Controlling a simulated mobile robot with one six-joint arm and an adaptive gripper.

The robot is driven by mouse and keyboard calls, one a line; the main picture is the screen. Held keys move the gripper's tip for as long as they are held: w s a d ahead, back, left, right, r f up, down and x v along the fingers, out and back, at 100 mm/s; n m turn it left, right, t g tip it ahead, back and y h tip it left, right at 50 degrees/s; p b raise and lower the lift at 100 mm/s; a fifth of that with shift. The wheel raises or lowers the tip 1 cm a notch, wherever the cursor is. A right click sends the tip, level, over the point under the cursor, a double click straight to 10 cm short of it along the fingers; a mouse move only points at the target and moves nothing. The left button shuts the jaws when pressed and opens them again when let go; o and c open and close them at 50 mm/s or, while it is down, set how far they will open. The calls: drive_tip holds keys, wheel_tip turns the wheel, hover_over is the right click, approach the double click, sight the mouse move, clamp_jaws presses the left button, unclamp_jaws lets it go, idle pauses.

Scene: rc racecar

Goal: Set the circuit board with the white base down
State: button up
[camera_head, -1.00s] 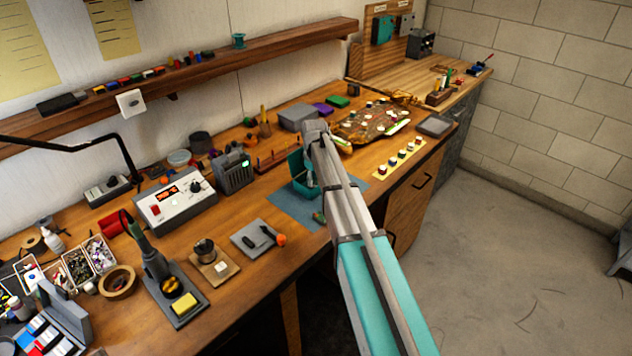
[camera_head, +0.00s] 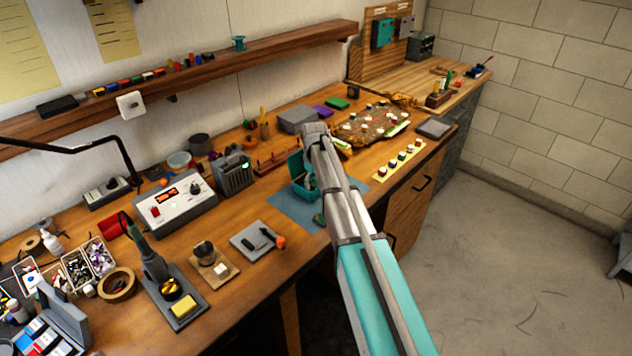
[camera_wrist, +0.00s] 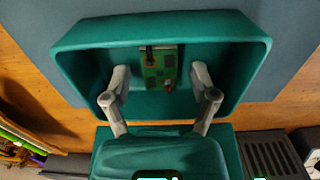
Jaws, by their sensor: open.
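A teal open box (camera_wrist: 75,62) stands on the blue-grey mat; it also shows in the head view (camera_head: 294,163). A green circuit board (camera_wrist: 160,68) with a dark part and a small red part lies inside it in the wrist view. No white base can be made out on the board. My gripper (camera_wrist: 160,88) is open, with one finger to the left and one to the right of the board, apart from it. In the head view my arm hides part of the box and the gripper.
The blue-grey mat (camera_head: 290,207) lies under the box, with a small green thing (camera_head: 318,218) near its front edge. A grey speaker-like unit (camera_head: 233,172) stands left of the box. A strip with several knobs (camera_head: 398,160) lies to the right.

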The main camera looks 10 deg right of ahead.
sight(314, 183)
drive_tip(key=shift+r, duration=0.1)
wheel_tip(314, 183, up, 12)
drive_tip(key=p, duration=1.2)
idle(0.7)
drive_tip(key=s+m, duration=0.7)
drive_tip(key=s, duration=2.2)
drive_tip(key=shift+s+d, duration=0.25)
drive_tip(key=shift+d, duration=0.05)
